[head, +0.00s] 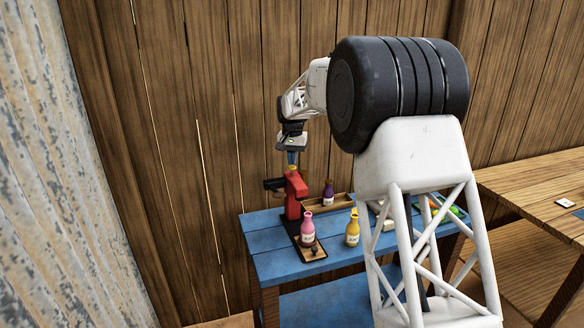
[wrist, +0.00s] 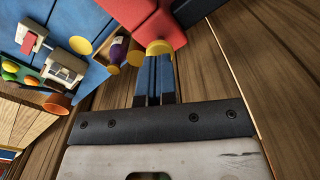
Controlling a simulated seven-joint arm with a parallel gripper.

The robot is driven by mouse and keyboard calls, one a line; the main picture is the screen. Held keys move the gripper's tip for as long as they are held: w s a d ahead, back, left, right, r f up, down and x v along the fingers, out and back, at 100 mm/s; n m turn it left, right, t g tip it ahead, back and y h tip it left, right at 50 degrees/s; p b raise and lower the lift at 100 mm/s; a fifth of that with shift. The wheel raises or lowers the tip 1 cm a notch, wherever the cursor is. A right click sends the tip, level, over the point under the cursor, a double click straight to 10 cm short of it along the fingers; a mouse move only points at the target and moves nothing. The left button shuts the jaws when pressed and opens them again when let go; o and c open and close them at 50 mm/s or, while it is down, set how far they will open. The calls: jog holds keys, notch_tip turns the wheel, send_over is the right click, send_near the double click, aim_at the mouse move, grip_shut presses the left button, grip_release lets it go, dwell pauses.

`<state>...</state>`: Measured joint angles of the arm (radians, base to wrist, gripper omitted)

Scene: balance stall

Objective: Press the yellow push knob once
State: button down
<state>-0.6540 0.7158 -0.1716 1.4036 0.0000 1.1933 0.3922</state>
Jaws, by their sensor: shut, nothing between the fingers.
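The yellow push knob (wrist: 158,47) shows in the wrist view at the top of a red stand (wrist: 150,18). In the head view the red stand (head: 294,191) is upright on a blue table, with its top just under my fingers. My gripper (wrist: 154,60) is shut and empty, its blue fingers side by side. In the wrist view the fingertips meet the knob's edge; I cannot tell whether they touch or press it. In the head view my gripper (head: 292,159) points down over the stand, and the knob is too small to make out clearly.
A pink bottle (head: 308,231) stands at the stand's foot. A yellow bottle (head: 352,229) is to its right on the blue table (head: 275,265). A purple bottle (head: 328,190) stands in a wooden tray (head: 343,202). A plank wall (head: 215,130) is behind.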

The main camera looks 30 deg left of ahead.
jog(key=shift+f, duration=1.05)
jog(key=shift+r, duration=1.65)
